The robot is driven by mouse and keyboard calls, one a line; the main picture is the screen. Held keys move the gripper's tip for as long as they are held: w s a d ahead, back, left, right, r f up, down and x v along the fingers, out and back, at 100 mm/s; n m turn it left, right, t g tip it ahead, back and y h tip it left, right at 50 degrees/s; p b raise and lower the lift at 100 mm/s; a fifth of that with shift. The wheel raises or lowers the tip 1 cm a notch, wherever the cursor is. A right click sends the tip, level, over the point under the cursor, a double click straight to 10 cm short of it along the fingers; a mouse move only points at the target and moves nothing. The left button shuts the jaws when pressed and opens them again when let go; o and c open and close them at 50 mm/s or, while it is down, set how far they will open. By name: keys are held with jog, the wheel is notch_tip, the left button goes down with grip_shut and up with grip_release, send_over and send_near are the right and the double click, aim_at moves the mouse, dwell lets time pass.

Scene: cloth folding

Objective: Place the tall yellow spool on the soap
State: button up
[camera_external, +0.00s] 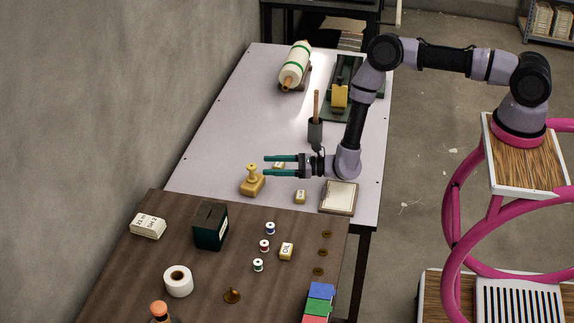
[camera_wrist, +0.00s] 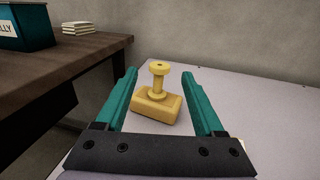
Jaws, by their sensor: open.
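The tall yellow spool (camera_external: 252,172) stands upright on a yellow, rounded block that looks like the soap (camera_external: 250,188), on the pale table. The wrist view shows the spool (camera_wrist: 159,78) with its base on top of the soap (camera_wrist: 154,106); no gap shows between them. My gripper (camera_external: 266,166) is open and empty, its two teal fingers level and pointing left in the external view. Its tips are just right of the spool there. In the wrist view the spool appears between the open fingers (camera_wrist: 161,73); I cannot tell whether it is beyond the tips.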

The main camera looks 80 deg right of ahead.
jog(key=shift+s+d+r, duration=0.1)
jog(key=shift+s+d, duration=0.1)
jog(key=shift+s, duration=1)
jog(key=a+r+n+g+y, duration=0.2)
jog(key=a+r+n+y, duration=0.3)
jog(key=r, duration=0.6)
jog(key=a+r+n+g+y, duration=0.1)
jog(key=a+r+n+y, duration=0.35)
jog(key=r, duration=0.65)
jog(key=s+a+r+n+g+y, duration=0.2)
jog(key=s+a+r+n+g, duration=0.15)
jog(key=s+r+n, duration=0.35)
jog(key=s+a+r+n+g+y, duration=0.1)
jog(key=s+a+r+n+g, duration=0.1)
jog(key=s+r+g, duration=0.5)
jog(key=s+d+r+n+g+h, duration=0.1)
jog(key=s+d+r+n+h, duration=0.15)
jog(key=s+r+n, duration=0.4)
jog(key=s+d+r+n+g+h, duration=0.1)
jog(key=s+r+h, duration=0.25)
jog(key=s, duration=0.55)
jog(key=s+d+r+n+t+h, duration=0.1)
jog(key=s+d+h, duration=0.3)
jog(key=s+d, duration=0.4)
jog(key=s+d+r+n+t+h, duration=0.2)
jog(key=s+d+r+t+h, duration=0.2)
jog(key=s+d, duration=0.4)
jog(key=shift+s+n, duration=0.3)
jog(key=shift+s, duration=0.6)
